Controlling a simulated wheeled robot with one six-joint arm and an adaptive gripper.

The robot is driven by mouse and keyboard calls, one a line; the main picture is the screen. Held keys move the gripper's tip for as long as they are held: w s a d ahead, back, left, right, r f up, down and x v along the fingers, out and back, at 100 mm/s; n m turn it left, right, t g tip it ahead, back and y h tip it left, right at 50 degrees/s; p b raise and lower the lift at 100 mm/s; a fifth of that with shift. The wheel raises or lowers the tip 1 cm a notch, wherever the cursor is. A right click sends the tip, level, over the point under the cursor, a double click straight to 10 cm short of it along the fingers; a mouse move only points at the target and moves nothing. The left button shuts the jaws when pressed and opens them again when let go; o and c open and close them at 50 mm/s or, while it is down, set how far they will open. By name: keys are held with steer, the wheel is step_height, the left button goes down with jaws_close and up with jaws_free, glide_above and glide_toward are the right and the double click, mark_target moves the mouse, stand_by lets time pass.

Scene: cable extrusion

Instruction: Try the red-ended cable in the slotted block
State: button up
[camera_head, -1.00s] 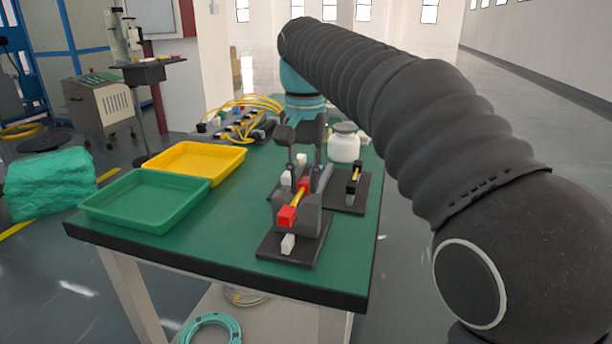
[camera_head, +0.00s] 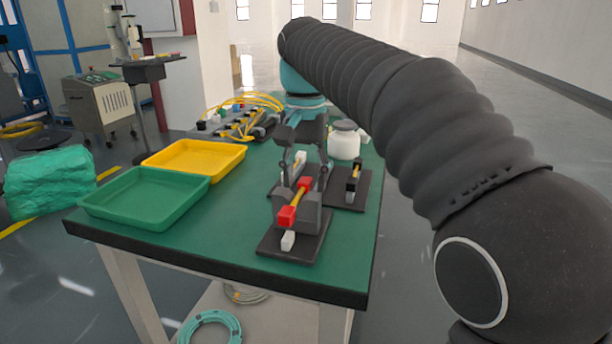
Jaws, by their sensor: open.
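The red-ended cable (camera_head: 296,199) is short, with a yellow middle and a red block at each end. It lies across the top of the grey slotted block (camera_head: 312,220), slanting from lower left to upper right. Its near red end juts out in front of the block. How deep it sits in the slot I cannot tell. My gripper (camera_head: 304,172) points down over the block, its fingers spread apart around the far part of the cable. The fingers look clear of the cable, though the exact gap is hard to see.
The block stands on a black base plate (camera_head: 272,244) with a white piece (camera_head: 288,240) in front. A second dark fixture (camera_head: 353,185) is to the right. A white jar (camera_head: 344,140) stands behind. Green (camera_head: 142,200) and yellow (camera_head: 196,160) trays are at left.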

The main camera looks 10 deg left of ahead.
step_height(320, 180, up, 7)
steer(key=shift+f, duration=0.1)
steer(key=shift+d+r, duration=0.15)
steer(key=shift+r, duration=0.15)
steer(key=s+d+f+t, duration=0.1)
steer(key=s+d+f, duration=0.15)
steer(key=d, duration=0.55)
steer(key=s+d+f+t, duration=0.1)
steer(key=s+d+f, duration=0.1)
steer(key=s+d, duration=0.35)
steer(key=s+d+f+t, duration=0.1)
steer(key=s+d+f, duration=0.5)
steer(key=f, duration=0.3)
steer(key=s+d+f+n+t, duration=0.1)
steer(key=s+d+f+t, duration=0.1)
steer(key=s+d+f, duration=0.4)
step_height(320, 180, down, 3)
steer(key=shift+d+f+t, duration=0.15)
steer(key=shift+d+t, duration=0.15)
steer(key=shift+d, duration=0.4)
steer(key=shift+s, duration=0.1)
